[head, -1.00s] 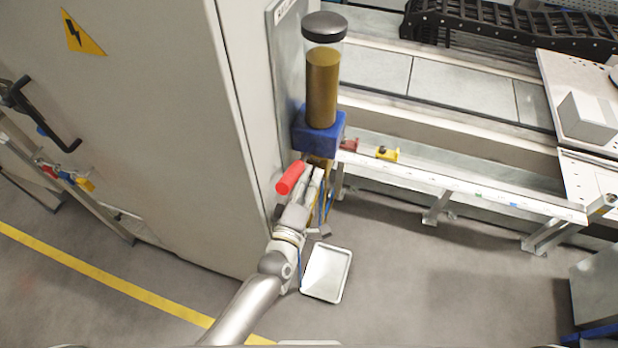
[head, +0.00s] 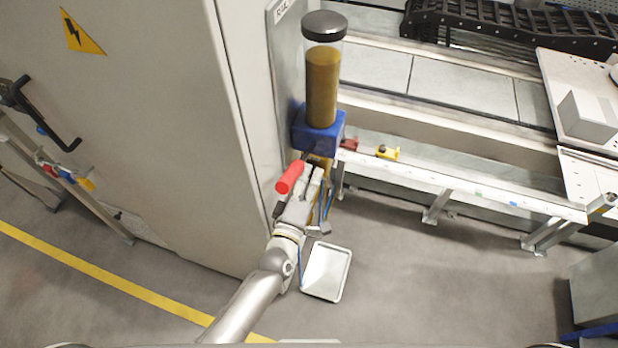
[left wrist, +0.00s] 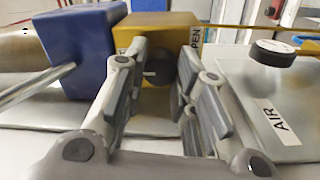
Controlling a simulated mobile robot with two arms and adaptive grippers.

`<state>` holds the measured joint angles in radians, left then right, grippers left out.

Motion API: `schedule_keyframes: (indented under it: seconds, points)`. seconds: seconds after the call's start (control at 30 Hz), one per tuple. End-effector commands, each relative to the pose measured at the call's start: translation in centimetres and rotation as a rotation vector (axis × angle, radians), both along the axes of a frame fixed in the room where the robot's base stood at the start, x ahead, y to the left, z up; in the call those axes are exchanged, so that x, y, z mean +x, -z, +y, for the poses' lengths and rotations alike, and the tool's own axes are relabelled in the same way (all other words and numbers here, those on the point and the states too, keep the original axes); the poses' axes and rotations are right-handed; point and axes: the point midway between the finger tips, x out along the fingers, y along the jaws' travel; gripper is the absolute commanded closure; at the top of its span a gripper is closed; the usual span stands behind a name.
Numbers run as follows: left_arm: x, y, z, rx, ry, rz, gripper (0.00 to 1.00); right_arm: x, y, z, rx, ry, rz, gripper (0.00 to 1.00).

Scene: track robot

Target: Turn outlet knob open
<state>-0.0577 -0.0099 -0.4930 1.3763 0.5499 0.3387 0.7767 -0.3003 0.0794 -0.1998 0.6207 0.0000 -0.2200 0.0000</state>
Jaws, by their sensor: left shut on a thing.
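The outlet knob (left wrist: 158,73) is a dark round knob on the face of a brass-coloured block (left wrist: 150,32) in the left wrist view. The letters "PEN" show on the block to the right of the knob. My left gripper (left wrist: 160,82) is shut on the knob, one finger on each side. In the head view, my left gripper (head: 318,172) is just below the blue block (head: 318,132) under a brown-filled cylinder (head: 321,88) with a black cap. The knob is hidden there. My right gripper is not in view.
A red handle (head: 290,177) is close to the left of the gripper. A grey cabinet (head: 160,120) stands left. A metal tray (head: 326,271) lies below. A black knob (left wrist: 272,52) beside an "AIR" label shows right in the left wrist view.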

Motion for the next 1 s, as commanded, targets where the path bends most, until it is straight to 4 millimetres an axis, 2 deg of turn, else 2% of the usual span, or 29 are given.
schedule_keyframes:
  seconds: [0.37,1.0]
  points:
    - [0.0,0.0,0.1,0.229,-0.001,-0.072,0.98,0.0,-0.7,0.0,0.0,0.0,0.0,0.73]
    - [0.0,-0.1,0.1,0.808,0.0,-0.26,0.98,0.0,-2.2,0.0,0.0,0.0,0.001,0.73]
